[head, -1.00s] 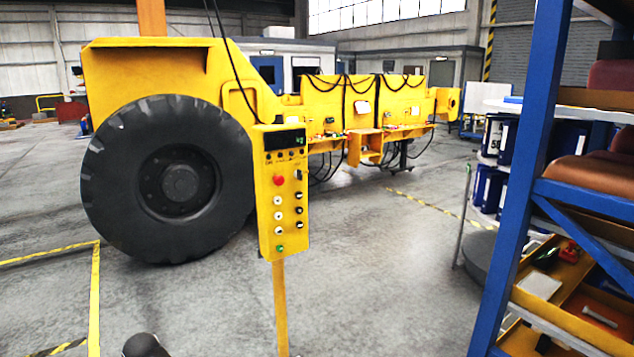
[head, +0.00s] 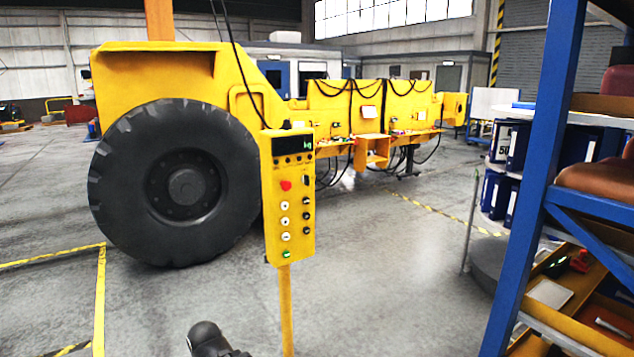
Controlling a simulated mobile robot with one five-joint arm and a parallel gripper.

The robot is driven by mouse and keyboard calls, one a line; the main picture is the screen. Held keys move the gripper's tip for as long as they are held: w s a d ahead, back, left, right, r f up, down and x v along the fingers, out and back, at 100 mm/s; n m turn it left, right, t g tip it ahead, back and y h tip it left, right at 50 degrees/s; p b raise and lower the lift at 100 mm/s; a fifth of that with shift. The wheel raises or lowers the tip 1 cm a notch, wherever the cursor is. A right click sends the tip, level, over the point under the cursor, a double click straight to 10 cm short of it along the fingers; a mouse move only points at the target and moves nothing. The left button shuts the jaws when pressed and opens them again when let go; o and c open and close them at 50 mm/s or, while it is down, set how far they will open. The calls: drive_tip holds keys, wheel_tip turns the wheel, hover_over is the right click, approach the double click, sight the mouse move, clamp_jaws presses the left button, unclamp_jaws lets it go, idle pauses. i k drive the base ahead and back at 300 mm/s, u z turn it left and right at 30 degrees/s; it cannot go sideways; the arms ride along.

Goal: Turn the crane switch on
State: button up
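The yellow crane control box (head: 288,200) stands upright on a thin yellow post in the middle of the head view. It has a dark display with green characters at the top, a red button (head: 285,185), several white and black buttons or knobs, and a green button (head: 286,254) at the bottom. A small dark switch (head: 306,180) sits right of the red button; its position is too small to tell. A dark rounded part at the bottom edge, left of the post, looks like part of my arm. My gripper's fingers do not show.
A large yellow vehicle frame (head: 160,75) with a big black tyre (head: 180,185) stands behind the box. A blue shelf rack (head: 545,165) with trays stands close on the right. The grey floor between the post and the rack is clear.

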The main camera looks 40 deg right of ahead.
sight(305, 178)
drive_tip(key=u, duration=0.05)
drive_tip(key=i, duration=1)
drive_tip(key=z, duration=0.05)
